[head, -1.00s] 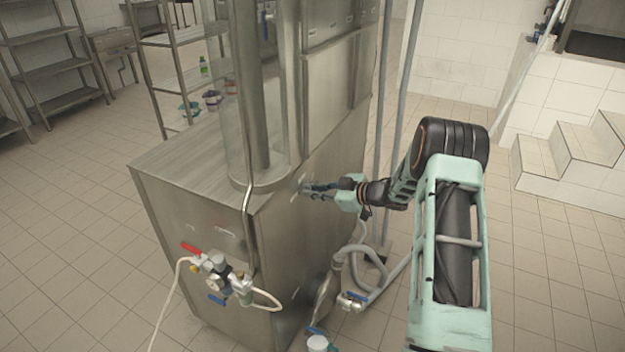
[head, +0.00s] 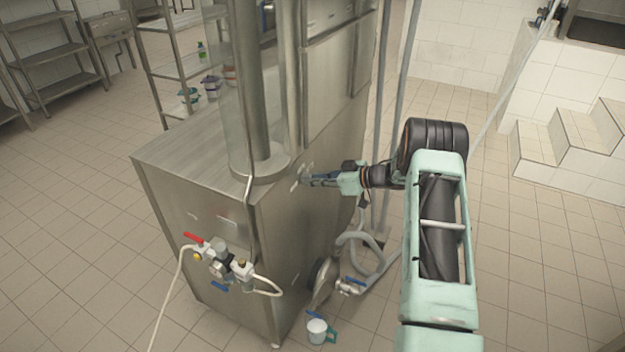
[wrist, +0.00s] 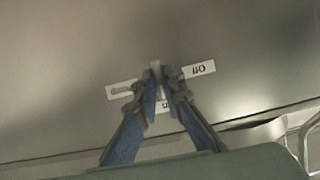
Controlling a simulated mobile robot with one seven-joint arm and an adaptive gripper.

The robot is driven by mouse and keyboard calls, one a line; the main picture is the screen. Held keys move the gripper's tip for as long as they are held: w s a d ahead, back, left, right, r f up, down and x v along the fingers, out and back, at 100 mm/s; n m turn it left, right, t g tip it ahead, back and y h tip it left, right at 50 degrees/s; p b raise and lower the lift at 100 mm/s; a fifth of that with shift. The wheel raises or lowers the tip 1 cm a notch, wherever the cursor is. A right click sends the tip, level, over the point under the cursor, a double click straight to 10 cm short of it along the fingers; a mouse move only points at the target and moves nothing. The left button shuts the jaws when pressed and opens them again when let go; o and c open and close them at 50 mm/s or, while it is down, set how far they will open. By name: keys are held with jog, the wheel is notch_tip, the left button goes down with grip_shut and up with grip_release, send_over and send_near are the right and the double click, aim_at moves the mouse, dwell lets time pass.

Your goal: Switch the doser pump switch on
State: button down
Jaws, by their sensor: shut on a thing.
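The doser pump switch (wrist: 156,66) is a small pale knob on the steel side panel of the machine (head: 320,225). A white label strip runs behind it in the wrist view, with upside-down "Off" lettering (wrist: 199,69) on the right and a part (wrist: 121,90) on the left. My gripper (head: 304,181) reaches the panel from the right in the head view. In the wrist view its blue fingers (wrist: 158,84) close together around the switch. The fingers hide most of the switch and the label's middle, so I cannot tell its setting.
Valves and a red lever (head: 194,238) stick out of the machine's front. Hoses (head: 360,250) and a white cup (head: 317,331) are low beside it. Upright pipes (head: 398,110) stand behind my wrist. Tiled steps (head: 565,145) are at the right.

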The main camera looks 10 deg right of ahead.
jog(key=c, duration=2)
grip_release()
jog(key=shift+c, duration=0.2)
jog(key=v, duration=1.2)
